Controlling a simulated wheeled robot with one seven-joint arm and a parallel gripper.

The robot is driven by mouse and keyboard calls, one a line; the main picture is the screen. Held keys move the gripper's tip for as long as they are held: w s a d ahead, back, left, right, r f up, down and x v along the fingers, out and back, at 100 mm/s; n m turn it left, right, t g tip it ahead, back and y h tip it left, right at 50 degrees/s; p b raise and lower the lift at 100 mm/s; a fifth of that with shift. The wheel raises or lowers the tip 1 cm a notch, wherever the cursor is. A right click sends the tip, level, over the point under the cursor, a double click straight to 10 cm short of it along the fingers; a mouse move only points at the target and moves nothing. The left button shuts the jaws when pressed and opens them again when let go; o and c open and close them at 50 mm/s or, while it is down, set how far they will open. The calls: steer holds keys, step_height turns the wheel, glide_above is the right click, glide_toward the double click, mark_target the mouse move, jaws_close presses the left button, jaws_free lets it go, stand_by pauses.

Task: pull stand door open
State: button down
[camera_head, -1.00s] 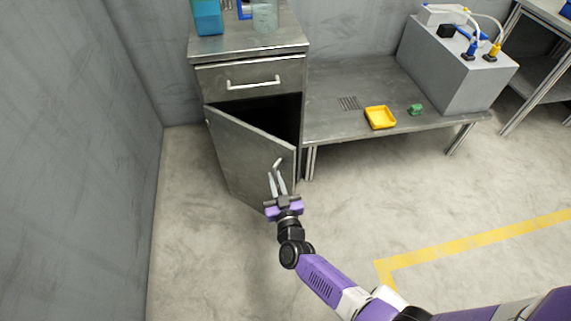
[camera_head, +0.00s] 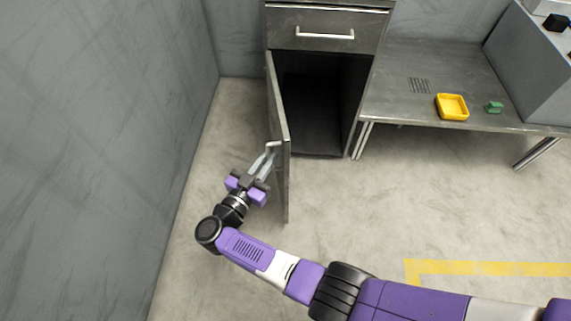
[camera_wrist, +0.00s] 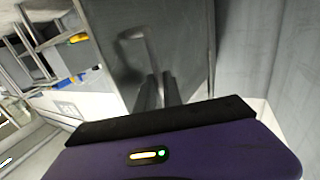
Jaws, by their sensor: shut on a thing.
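The stand (camera_head: 327,32) is a grey metal cabinet with a drawer above and a compartment below. Its door (camera_head: 278,130) stands wide open, hinged at the left, swung out roughly at a right angle to the front. My gripper (camera_head: 263,163) is at the outer face of the door and shut on the door's handle (camera_head: 270,148). The handle also shows in the wrist view (camera_wrist: 133,38), with the fingers at its end. The compartment inside (camera_head: 315,105) looks dark and empty.
A grey wall (camera_head: 165,150) stands to the left of my arm, with a strip of bare floor between. A low metal bench (camera_head: 420,70) on the right bears a yellow tray (camera_head: 452,107) and a small green object (camera_head: 494,107). Floor before the stand is clear.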

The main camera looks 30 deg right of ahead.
steer(key=shift+m+g+h, duration=0.3)
steer(key=shift+g, duration=0.1)
steer(key=shift+w+a+r+b, duration=0.1)
steer(key=shift+w+a+b, duration=0.45)
steer(key=shift+a+b, duration=0.2)
steer(key=shift+w+a+r+b, duration=0.1)
steer(key=shift+w+a+b, duration=0.55)
steer(key=shift+a, duration=0.2)
steer(key=shift+w+a+r+b, duration=0.1)
steer(key=shift+w+a+b, duration=0.4)
steer(key=shift+a+b, duration=0.25)
steer(key=c, duration=1.6)
jaws_free()
steer(key=shift+o, duration=0.5)
steer(key=shift+f, duration=0.15)
steer(key=shift+s+a, duration=0.1)
steer(key=v, duration=0.7)
steer(key=shift+a+p, duration=0.25)
steer(key=shift+p, duration=0.05)
steer(key=shift+s, duration=0.1)
